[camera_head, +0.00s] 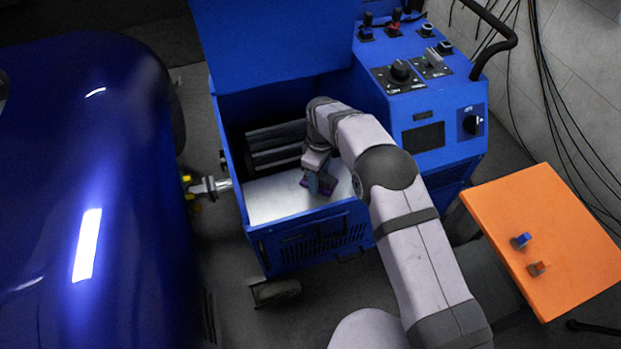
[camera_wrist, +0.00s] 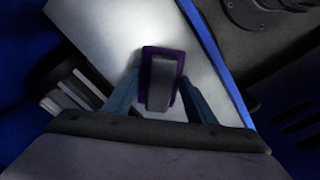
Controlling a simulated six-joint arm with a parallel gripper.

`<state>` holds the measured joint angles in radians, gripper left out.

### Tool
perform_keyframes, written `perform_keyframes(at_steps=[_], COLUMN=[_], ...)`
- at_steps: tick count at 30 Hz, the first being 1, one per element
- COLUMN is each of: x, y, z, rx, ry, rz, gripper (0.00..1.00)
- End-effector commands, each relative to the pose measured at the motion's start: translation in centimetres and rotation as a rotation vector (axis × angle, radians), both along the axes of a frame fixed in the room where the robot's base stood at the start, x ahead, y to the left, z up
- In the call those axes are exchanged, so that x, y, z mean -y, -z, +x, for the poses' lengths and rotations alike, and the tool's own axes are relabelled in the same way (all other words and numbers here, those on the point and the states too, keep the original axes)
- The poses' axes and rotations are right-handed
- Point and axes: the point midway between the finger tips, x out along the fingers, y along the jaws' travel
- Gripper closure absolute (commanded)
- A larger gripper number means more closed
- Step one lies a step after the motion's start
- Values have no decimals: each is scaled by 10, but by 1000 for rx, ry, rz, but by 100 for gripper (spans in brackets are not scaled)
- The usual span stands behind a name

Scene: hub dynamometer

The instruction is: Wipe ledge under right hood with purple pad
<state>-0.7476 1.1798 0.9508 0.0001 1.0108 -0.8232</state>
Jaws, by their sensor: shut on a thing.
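The purple pad (camera_wrist: 178,56) has a grey handle (camera_wrist: 160,86) on its back. My gripper (camera_wrist: 158,95) is shut on the handle, with one blue-grey finger on either side. The pad is over the bare metal ledge (camera_wrist: 110,25) inside the blue machine. In the head view the ledge (camera_head: 275,200) is a pale plate at the front of the machine's open bay. My gripper (camera_head: 318,182) is over its right part, with the pad (camera_head: 329,188) low at the ledge. I cannot tell whether the pad touches it. The raised blue hood (camera_head: 275,45) stands behind the bay.
Dark ribbed rollers (camera_head: 272,148) lie behind the ledge. A control panel (camera_head: 405,70) with knobs stands to the right of the bay. An orange table (camera_head: 550,230) with a blue and an orange small item is at right. A glossy blue car body (camera_head: 90,190) fills the left.

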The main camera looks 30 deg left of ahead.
Motion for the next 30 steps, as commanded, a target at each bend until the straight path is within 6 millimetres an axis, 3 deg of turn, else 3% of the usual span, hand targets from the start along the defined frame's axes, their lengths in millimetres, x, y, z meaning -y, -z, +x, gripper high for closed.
perform_keyframes(at_steps=[20,30], x=[45,22], y=[2,0], z=[43,21], rx=[-2,-2], ry=[2,-2], rz=[-2,-2], gripper=[70,70])
